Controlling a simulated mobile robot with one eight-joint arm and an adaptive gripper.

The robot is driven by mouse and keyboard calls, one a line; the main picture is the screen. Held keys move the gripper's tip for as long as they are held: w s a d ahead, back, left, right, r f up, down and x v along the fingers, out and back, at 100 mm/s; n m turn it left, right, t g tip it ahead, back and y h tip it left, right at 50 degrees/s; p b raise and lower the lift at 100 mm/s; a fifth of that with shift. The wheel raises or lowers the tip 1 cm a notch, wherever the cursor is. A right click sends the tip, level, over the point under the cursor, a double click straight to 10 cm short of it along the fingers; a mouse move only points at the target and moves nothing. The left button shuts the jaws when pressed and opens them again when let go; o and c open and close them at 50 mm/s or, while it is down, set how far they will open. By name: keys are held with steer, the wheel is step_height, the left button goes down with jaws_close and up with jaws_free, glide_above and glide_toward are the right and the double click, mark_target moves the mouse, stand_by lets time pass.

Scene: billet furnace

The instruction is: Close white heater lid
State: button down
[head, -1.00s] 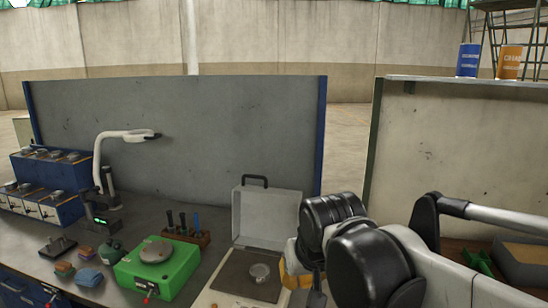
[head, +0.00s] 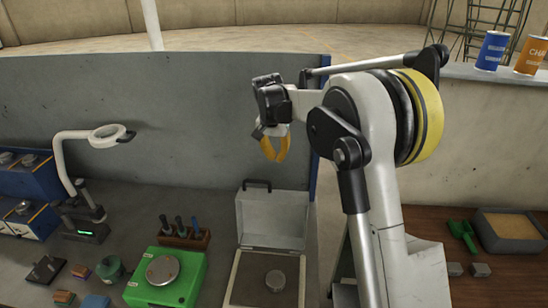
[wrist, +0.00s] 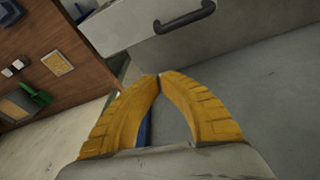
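The white heater (head: 233,278) stands on the bench at the bottom centre of the head view. Its lid (head: 272,219) is open and stands upright at the back, with a dark handle (head: 257,185) on its top edge. A round metal billet (head: 275,281) lies inside the heater. My gripper (head: 272,158) is above the lid in the head view, its yellow fingers pointing down and holding nothing. In the wrist view the fingertips (wrist: 160,76) meet, and the lid (wrist: 125,22) with its handle (wrist: 186,18) shows beyond them, apart from them.
A green scale (head: 168,285) and a tool rack (head: 182,238) stand left of the heater. A white lamp (head: 75,165) is farther left. A grey partition (head: 180,115) stands behind the bench. A tray of sand (head: 513,230) lies on the right table.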

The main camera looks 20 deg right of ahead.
steer(key=x, duration=0.9)
steer(key=s+a, duration=0.1)
steer(key=s+a+r, duration=0.1)
steer(key=s, duration=0.1)
steer(key=shift+s+a, duration=0.1)
steer(key=shift+a, duration=0.05)
steer(key=shift+s, duration=0.2)
